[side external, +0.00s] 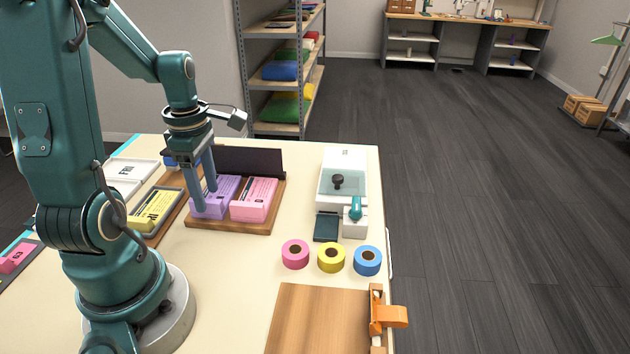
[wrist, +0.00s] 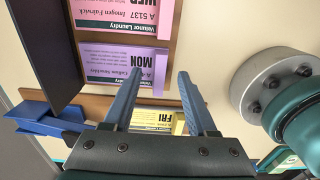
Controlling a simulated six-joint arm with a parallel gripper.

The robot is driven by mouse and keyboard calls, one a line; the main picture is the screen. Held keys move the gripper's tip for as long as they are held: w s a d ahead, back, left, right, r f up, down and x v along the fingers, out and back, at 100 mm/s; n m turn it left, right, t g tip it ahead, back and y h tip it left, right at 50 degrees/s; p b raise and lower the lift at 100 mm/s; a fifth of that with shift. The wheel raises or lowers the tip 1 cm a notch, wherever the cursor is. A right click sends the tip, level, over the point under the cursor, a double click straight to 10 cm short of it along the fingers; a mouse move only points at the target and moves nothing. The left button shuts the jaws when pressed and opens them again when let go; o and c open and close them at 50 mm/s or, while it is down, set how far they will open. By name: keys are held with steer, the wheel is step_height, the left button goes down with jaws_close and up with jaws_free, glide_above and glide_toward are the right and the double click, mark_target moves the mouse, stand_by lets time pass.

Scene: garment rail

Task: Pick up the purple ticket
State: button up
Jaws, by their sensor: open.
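The purple ticket (side external: 226,196) is the top of a purple stack on a wooden tray, left of the pink stack. My gripper (side external: 206,199) is open and points down at the purple stack's left side. In the wrist view my gripper (wrist: 160,75) has its fingers spread, one over the purple ticket and one beyond its right edge. I cannot tell whether a finger touches the stack.
The pink tickets (side external: 254,199) stand close beside the purple ones, with a dark upright board (side external: 250,161) behind. Yellow tickets (side external: 153,209) lie to the left. Tape rolls (side external: 331,257) and a white device (side external: 342,176) are to the right. The bench between is clear.

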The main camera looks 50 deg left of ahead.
steer(key=shift+f, duration=0.85)
jaws_close()
step_height(320, 180, up, 10)
steer(key=shift+r, duration=0.15)
stand_by(0.5)
steer(key=shift+r, duration=2.4)
